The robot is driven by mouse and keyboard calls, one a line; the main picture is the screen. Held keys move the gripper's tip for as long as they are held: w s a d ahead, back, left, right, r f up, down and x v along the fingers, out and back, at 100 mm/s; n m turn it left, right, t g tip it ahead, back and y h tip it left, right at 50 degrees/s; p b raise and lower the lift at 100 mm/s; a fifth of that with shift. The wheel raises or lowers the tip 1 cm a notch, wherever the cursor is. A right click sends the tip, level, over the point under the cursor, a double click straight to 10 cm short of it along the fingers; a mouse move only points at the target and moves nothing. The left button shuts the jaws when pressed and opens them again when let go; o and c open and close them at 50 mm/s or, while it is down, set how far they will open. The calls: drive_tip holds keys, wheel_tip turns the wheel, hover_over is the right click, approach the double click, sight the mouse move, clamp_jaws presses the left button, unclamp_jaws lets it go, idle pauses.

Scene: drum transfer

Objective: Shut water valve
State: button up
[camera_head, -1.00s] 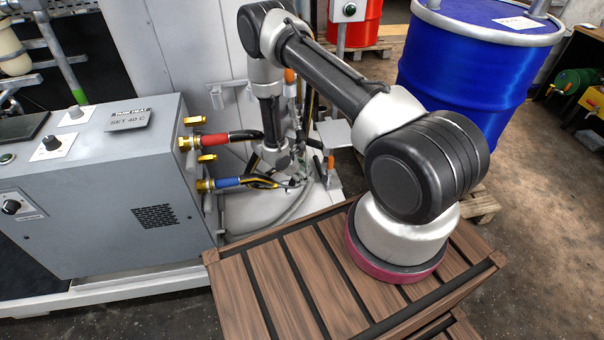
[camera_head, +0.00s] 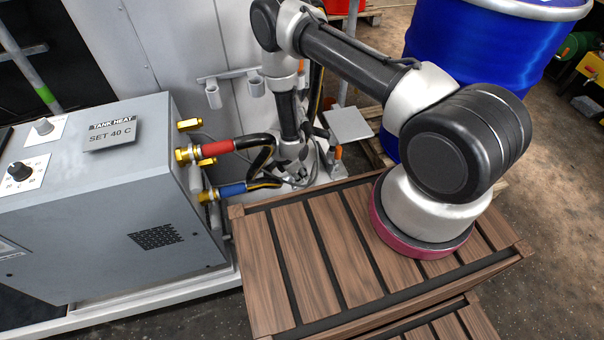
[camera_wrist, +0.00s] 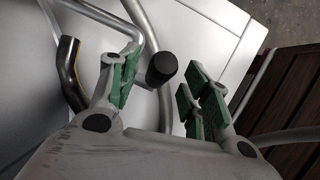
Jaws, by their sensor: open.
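My gripper (camera_wrist: 162,68) is open, with green-padded fingers, in the wrist view. A dark, round-ended knob or grip (camera_wrist: 161,68) on a grey pipe shows between the fingers, apart from both pads. I cannot tell whether it is the water valve's handle. In the head view my gripper (camera_head: 293,168) is low behind the wooden platform, right of the hoses, and partly hidden. Brass fittings (camera_head: 188,124) stick out of the grey heater cabinet; one hose has a red collar (camera_head: 216,148), another a blue collar (camera_head: 232,189). No clearly marked water valve is visible.
The grey tank heater cabinet (camera_head: 100,210) stands at left, labelled SET 40 C. The slatted wooden platform (camera_head: 262,260) fills the front. A blue drum (camera_head: 470,55) stands behind my arm. An orange handle (camera_head: 338,152) stands right of my gripper. A striped hose (camera_wrist: 68,70) lies left of my fingers.

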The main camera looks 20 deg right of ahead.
drive_tip(key=shift+x, duration=1.55)
clamp_jaws()
